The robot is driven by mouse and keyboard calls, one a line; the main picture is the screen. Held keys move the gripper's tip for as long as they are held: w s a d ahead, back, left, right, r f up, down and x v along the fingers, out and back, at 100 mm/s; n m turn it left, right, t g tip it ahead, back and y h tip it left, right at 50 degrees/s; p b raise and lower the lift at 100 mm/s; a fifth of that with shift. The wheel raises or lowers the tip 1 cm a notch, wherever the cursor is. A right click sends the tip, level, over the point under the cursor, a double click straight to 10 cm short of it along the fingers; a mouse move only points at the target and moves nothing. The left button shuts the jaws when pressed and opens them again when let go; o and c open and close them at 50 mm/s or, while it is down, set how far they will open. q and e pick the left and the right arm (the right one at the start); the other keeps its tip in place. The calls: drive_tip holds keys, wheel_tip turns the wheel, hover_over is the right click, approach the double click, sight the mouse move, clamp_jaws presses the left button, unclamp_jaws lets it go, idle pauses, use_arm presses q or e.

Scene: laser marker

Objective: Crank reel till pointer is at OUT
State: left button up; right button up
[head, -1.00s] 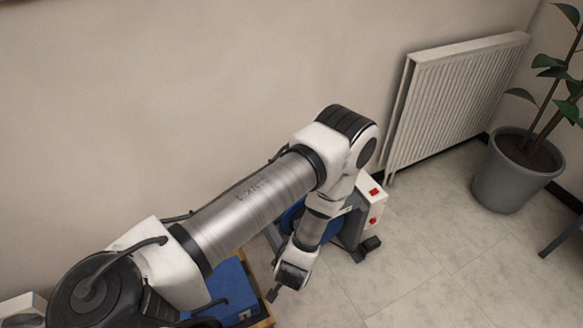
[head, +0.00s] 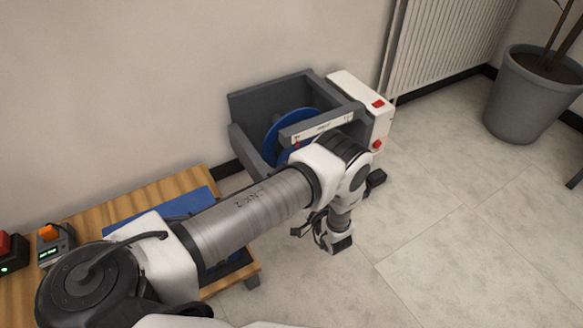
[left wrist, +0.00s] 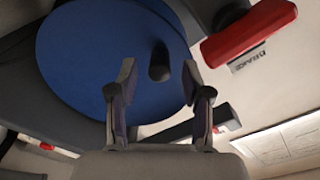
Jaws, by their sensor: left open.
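The reel (head: 268,138) is a blue disc inside a grey frame on the floor by the wall. A white scale strip (head: 322,128) runs along the frame's front bar, with a small red pointer (head: 297,144) near its left end. The lettering is too small to read. In the left wrist view the blue disc (left wrist: 90,60) carries a dark crank knob (left wrist: 160,64). My left gripper (left wrist: 158,76) is open; the knob appears between its fingertips, but I cannot tell if they touch. In the head view my left arm hides part of the reel. My right gripper is out of view.
A red brake lever (left wrist: 248,32) with a label sits close right of the fingers. A white box (head: 362,100) with red buttons joins the frame's right side. A wooden table (head: 85,225) is at left, a plant pot (head: 525,95) at right.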

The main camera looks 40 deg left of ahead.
use_arm(q)
drive_tip(key=x, duration=0.2)
drive_tip(key=shift+w+a+b, duration=0.15)
drive_tip(key=shift+a+b, duration=0.2)
drive_tip(key=shift+a, duration=0.05)
clamp_jaws()
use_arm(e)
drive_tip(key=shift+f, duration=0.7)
use_arm(q)
drive_tip(key=shift+r, duration=0.1)
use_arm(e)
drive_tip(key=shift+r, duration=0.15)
use_arm(q)
drive_tip(key=shift+w+d+r+m+p, duration=0.1)
drive_tip(key=shift+w+r+m+p, duration=0.1)
drive_tip(key=shift+r+m+p, duration=1.1)
drive_tip(key=shift+w+d+r+m+p, duration=0.15)
drive_tip(key=shift+w+r+m+p, duration=0.2)
drive_tip(key=shift+r+m, duration=0.4)
drive_tip(key=shift+w+d+r+m+p, duration=0.1)
drive_tip(key=shift+w+r+m+p, duration=0.25)
drive_tip(key=shift+r+m, duration=0.35)
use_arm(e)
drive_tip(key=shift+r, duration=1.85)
use_arm(q)
drive_tip(key=shift+f, duration=0.1)
